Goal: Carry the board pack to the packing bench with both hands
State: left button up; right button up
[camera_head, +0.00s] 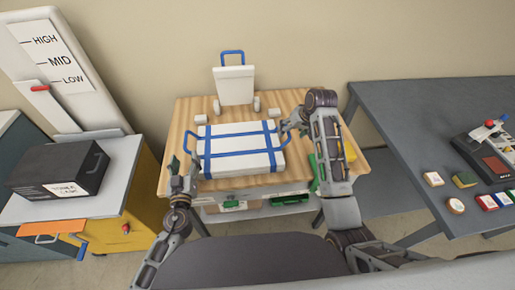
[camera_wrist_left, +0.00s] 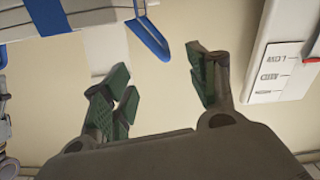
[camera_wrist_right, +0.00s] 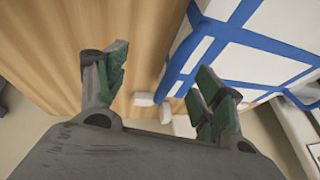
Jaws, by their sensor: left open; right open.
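The board pack is a white flat stack with blue straps (camera_head: 240,157), lying on a wooden-topped table (camera_head: 180,118). A blue handle (camera_head: 188,138) sticks out of its left side. My left gripper (camera_head: 183,166) is open and empty just left of the pack. In the left wrist view this handle (camera_wrist_left: 152,38) shows beyond and between the spread fingers, apart from them. My right gripper (camera_head: 288,125) is open at the pack's right side. In the right wrist view one finger overlaps the pack (camera_wrist_right: 240,58) and the other is over bare wood. My right forearm partly hides that side.
A white upright carrier with a blue handle (camera_head: 234,86) stands behind the pack. A grey table (camera_head: 420,100) at right holds a control device (camera_head: 490,155) and several small blocks. A black box (camera_head: 58,168) sits on the left cabinet, near a HIGH/MID/LOW board (camera_head: 55,58).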

jog(key=v, duration=1)
jog(key=shift+r, duration=0.35)
pick_arm(q)
jog(key=shift+s, duration=0.15)
pick_arm(e)
jog(key=shift+s+d+f, duration=0.1)
jog(key=shift+s, duration=0.2)
